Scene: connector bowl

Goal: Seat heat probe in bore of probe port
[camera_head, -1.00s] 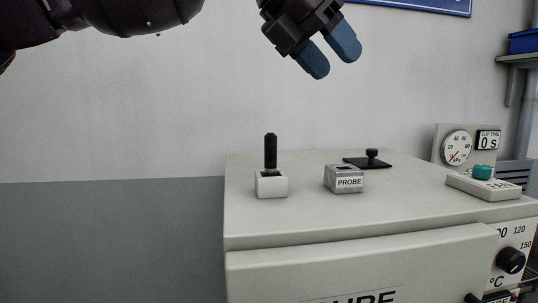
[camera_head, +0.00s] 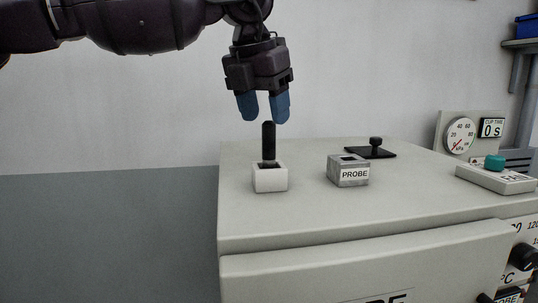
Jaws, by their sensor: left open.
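The heat probe (camera_head: 268,141) is a black rod standing upright in a small white holder block (camera_head: 270,180) on top of a pale grey cabinet. The probe port (camera_head: 348,171) is a grey block labelled PROBE, with a dark bore in its top, to the right of the holder. My left gripper (camera_head: 264,107) has blue fingertips pointing down, just above the probe's top. It is open and empty, with a gap between the fingers. The probe's lower end is hidden inside the holder. My right gripper is not in view.
The cabinet top (camera_head: 310,215) is clear in front of the blocks. A black plate with a knob (camera_head: 375,147) lies behind the port. A box with a teal button (camera_head: 495,178) and a gauge panel (camera_head: 460,135) stand at the right. A wall is behind.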

